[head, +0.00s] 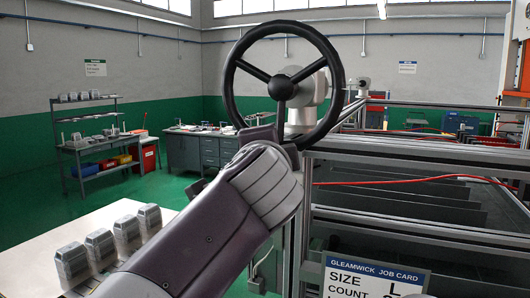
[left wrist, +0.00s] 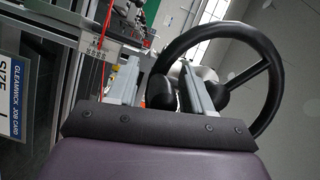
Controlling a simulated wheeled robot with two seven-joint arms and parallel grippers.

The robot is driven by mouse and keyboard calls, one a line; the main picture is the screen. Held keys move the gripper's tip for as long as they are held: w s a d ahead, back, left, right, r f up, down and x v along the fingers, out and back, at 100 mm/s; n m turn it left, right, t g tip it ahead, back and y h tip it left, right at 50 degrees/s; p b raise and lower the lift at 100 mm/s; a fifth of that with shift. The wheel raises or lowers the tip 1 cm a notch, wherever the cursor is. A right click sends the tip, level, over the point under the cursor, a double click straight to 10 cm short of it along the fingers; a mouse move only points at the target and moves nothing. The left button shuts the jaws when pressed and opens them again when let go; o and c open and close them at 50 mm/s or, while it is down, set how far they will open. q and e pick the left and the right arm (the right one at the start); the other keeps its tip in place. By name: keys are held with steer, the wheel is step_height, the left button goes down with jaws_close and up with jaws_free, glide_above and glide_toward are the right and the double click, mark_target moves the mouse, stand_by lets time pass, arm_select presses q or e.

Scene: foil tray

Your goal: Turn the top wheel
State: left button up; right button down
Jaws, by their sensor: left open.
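The top wheel (head: 281,87) is a black handwheel with three spokes and a round hub, standing upright in the middle of the head view. My left arm reaches up to its lower rim, and the arm and hand hide part of that rim. In the left wrist view, my left gripper (left wrist: 160,68) is open, with a pale finger on each side. The wheel's rim (left wrist: 262,62) curves down to the space between the fingers. I cannot tell whether a finger touches it. My right gripper is not in view.
A metal frame (head: 425,157) with a red hose (head: 400,181) stands right of the wheel. A job card (head: 374,276) hangs low on it. A white table (head: 100,222) with several grey parts is at left.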

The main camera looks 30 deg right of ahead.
arm_select(q)
steer(key=shift+s+a+b, duration=0.15)
steer(key=shift+s+b, duration=0.15)
steer(key=b+v, duration=0.4)
steer(key=v, duration=0.8)
steer(key=shift+r, duration=0.1)
